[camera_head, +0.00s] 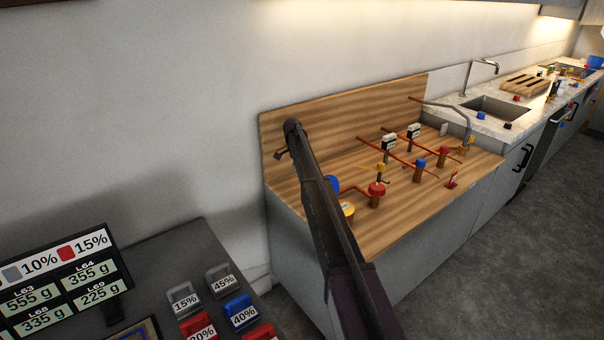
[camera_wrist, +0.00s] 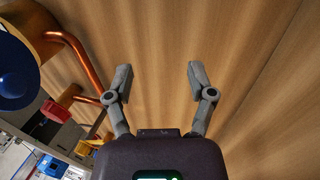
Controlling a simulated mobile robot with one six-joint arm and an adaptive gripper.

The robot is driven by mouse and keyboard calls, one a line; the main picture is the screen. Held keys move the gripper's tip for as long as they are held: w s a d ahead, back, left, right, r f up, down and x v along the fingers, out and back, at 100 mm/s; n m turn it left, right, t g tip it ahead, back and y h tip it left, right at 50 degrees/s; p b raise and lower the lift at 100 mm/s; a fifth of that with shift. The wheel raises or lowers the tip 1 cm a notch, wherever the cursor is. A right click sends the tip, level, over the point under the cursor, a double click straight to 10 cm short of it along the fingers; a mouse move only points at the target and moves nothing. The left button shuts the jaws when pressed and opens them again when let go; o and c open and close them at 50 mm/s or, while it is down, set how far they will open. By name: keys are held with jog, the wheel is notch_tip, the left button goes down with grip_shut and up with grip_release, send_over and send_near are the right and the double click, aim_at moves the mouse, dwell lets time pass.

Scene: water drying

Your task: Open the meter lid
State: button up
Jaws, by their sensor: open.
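The water meter has a round blue lid (camera_head: 331,184) and a yellow body (camera_head: 348,210); my arm partly covers it in the head view. In the wrist view the blue lid (camera_wrist: 15,75) is at the left edge, cut off by the frame, beside the yellow body (camera_wrist: 32,28). The lid seems to stand tilted up from the body, but I cannot tell its exact angle. My gripper (camera_wrist: 158,80) is open and empty, its fingers apart in front of bare wood. The meter is left of the fingers, not between them.
Copper pipes (camera_wrist: 75,50) and a red part (camera_wrist: 55,110) are left of my gripper. The wooden bench (camera_head: 400,225) carries red and blue valves and white gauges. A wooden backboard (camera_head: 350,115) rises behind it. A dark table with weight labels stands at lower left.

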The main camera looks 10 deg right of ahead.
jog(key=shift+w+a+f, duration=0.15)
jog(key=shift+w+a, duration=0.2)
jog(key=shift+w, duration=0.3)
jog(key=s+r+n+t+p, duration=0.1)
jog(key=s+n, duration=0.5)
jog(key=s, duration=2.1)
jog(key=s+a+r+n+t+y+p, duration=0.1)
jog(key=s+n, duration=0.5)
jog(key=s, duration=2.2)
jog(key=shift+r+n+t+p, duration=0.2)
jog(key=shift+n+t+p, duration=0.1)
jog(key=shift+t+p, duration=0.1)
